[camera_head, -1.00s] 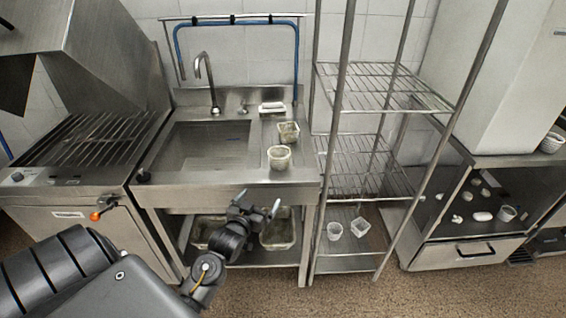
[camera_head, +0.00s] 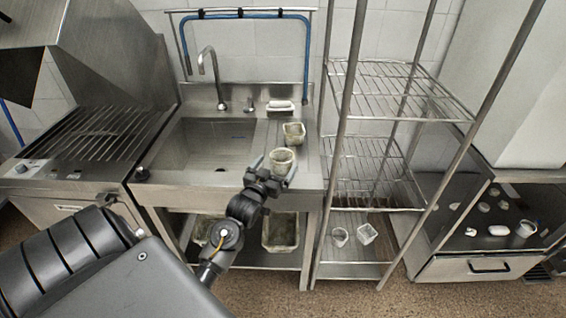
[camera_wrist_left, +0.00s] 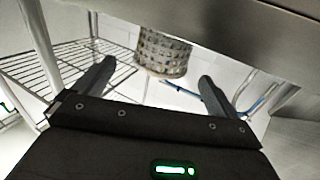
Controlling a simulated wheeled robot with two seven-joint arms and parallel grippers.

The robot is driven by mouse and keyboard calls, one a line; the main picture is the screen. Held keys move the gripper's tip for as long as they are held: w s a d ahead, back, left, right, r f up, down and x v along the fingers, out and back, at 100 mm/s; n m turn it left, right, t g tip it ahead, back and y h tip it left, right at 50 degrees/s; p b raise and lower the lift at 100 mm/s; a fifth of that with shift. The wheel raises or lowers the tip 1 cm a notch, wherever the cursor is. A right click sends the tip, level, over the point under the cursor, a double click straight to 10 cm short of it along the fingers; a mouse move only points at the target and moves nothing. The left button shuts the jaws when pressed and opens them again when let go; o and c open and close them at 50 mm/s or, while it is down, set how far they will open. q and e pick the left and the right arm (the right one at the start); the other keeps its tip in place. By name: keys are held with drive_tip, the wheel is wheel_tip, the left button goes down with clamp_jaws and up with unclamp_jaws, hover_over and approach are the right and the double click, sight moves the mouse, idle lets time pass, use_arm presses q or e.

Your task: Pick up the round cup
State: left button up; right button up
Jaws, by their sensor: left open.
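The round cup (camera_head: 282,158), a pale perforated basket with a rounded rim, stands upright on the steel counter right of the sink basin. My left gripper (camera_head: 275,168) is at the near side of the cup, with its fingers spread open towards it. In the left wrist view the perforated cup (camera_wrist_left: 163,52) shows ahead of the gap between the open fingers of the left gripper (camera_wrist_left: 156,74). My right gripper is not in view.
A squarer basket (camera_head: 294,132) stands just behind the cup, with a white item (camera_head: 280,105) farther back. The sink basin (camera_head: 203,145) is on the left. A wire shelf rack (camera_head: 375,185) stands close on the right, with two small baskets on its bottom shelf.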

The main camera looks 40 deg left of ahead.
sight(282, 156)
use_arm(q)
drive_tip(key=shift+w+a+r, duration=0.1)
drive_tip(key=shift+w+r, duration=0.05)
drive_tip(key=shift+w, duration=0.25)
drive_tip(key=p+x, duration=0.1)
drive_tip(key=x, duration=0.3)
drive_tip(key=shift+w+a, duration=0.2)
drive_tip(key=shift+w, duration=0.2)
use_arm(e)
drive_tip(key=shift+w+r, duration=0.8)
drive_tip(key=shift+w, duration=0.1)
use_arm(q)
drive_tip(key=shift+c, duration=0.5)
drive_tip(key=c, duration=0.9)
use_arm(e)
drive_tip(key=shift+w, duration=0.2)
